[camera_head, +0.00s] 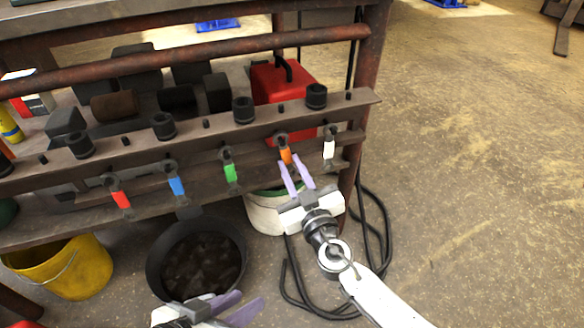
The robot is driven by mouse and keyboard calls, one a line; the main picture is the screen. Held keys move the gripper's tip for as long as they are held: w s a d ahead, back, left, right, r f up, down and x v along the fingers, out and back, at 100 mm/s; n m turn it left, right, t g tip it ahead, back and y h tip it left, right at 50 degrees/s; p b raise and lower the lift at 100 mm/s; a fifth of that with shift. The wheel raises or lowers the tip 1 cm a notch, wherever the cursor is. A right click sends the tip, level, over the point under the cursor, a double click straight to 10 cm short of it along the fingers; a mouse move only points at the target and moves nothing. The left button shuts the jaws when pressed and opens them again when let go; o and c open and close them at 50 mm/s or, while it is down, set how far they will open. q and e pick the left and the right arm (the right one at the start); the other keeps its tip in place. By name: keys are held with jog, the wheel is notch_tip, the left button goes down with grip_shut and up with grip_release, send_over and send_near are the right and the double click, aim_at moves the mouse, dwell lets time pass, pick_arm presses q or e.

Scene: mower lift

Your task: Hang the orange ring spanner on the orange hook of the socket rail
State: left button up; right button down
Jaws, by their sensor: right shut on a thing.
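The socket rail (60,177) runs across the shelf front, rising to the right in the picture. The orange ring spanner (286,156) is upright at the rail, with its dark ring end at the top by the orange position. My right gripper (295,164) is shut on its lower part from below. The fingers cover its lower end. The orange hook is hidden or too small to make out, so I cannot tell whether the ring is around it. My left gripper (251,297) is low at the bottom edge, fingers apart and empty.
Red (121,200), blue (176,186), green (231,173) and white (329,149) marked pieces hang along the rail. Black sockets (163,127) stand on it. A red canister (283,85) is behind. A black bucket (196,258), yellow bucket (75,267) and black cable (384,230) lie below.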

jog(key=c, duration=1.5)
grip_release()
jog(key=shift+w, duration=0.15)
jog(key=shift+c, duration=0.2)
